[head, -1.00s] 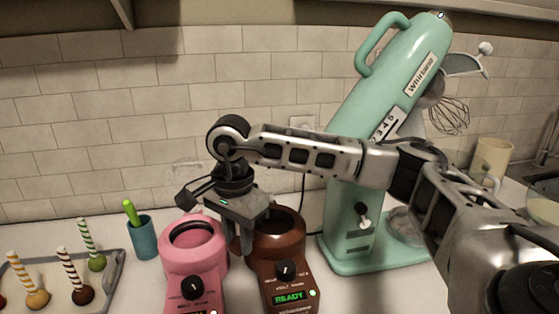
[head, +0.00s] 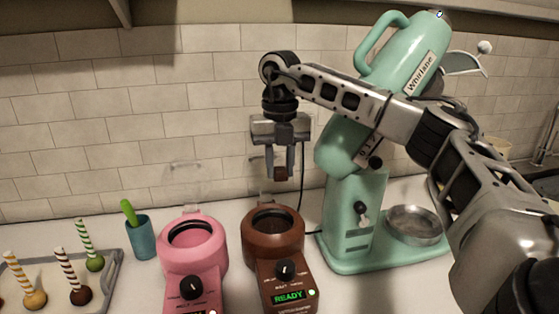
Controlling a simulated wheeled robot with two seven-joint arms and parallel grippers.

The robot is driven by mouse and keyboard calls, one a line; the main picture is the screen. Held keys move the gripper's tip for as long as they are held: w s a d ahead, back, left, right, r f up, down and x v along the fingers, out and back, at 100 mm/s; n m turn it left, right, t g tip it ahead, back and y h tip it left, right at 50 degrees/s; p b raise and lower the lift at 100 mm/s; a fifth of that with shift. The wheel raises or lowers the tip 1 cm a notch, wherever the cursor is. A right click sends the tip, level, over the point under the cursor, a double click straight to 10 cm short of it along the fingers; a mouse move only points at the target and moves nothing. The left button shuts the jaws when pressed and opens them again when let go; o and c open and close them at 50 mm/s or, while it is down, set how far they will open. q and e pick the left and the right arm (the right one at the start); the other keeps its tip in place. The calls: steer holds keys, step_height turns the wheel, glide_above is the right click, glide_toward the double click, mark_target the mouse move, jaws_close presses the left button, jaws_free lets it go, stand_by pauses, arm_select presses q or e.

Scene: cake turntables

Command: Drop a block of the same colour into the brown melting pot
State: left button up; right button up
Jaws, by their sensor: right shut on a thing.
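The brown melting pot (head: 283,262) stands on the counter, its round opening facing up and a green READY display lit on its front. My right gripper (head: 283,175) is shut on a small dark brown block (head: 281,173). It holds the block in the air above the brown pot, a little behind and above its opening. The block is apart from the pot. My left gripper is not in view.
A pink melting pot (head: 178,262) stands left of the brown one. A mint stand mixer (head: 350,220) with a metal bowl (head: 415,225) stands on the right. A teal cup (head: 141,238) and a tray (head: 115,272) of cake pops are at the left.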

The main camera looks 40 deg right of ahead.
mark_target(280, 178)
steer(key=shift+f, duration=2.45)
steer(key=o, duration=1)
step_height(280, 178, up, 16)
